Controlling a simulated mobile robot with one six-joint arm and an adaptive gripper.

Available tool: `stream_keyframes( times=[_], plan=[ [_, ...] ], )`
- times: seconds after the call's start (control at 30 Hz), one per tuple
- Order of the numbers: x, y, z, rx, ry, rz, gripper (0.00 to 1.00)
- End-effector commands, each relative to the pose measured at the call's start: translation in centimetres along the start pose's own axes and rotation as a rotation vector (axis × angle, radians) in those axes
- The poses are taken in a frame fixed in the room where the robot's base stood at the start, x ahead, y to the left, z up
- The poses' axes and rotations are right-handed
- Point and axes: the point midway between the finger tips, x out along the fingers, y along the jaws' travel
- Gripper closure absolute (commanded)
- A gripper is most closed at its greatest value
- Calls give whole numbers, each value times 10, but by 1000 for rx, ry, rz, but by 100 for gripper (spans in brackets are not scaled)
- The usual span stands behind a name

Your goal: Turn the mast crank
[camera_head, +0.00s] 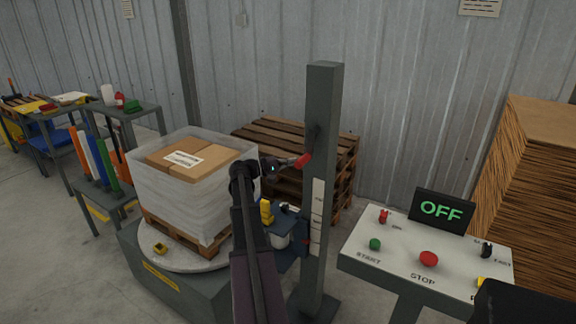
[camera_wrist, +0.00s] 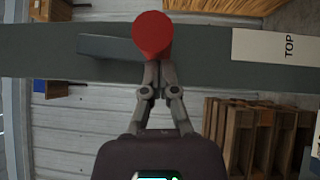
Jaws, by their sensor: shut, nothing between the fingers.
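The mast (camera_head: 321,120) is a tall dark grey post. Its crank has a short dark arm (camera_head: 314,136) and a red handle (camera_head: 303,160). In the wrist view the red handle (camera_wrist: 152,36) points toward the camera, with the grey crank arm (camera_wrist: 108,46) running left from it across the mast. My gripper (camera_head: 288,163) is at the handle's free end; its fingers (camera_wrist: 157,76) are shut and empty, just below the handle in the wrist view. I cannot tell whether the fingertips touch it.
A white scale strip (camera_head: 318,215) is on the mast. A wrapped load of boxes (camera_head: 165,205) on a turntable stands left of my arm. Wooden pallets (camera_head: 345,165) are stacked behind. A control panel (camera_head: 400,253) with an OFF display (camera_head: 441,211) stands right.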

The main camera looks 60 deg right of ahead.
Motion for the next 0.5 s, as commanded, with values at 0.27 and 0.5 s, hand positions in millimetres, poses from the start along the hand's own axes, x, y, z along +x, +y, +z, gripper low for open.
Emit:
stream_keyframes(
  times=[0.27,0.5],
  plan=[
    [7,-4,5,-1,-2,0,100],
    [8,-4,6,0,-2,-1,100]
  ],
)
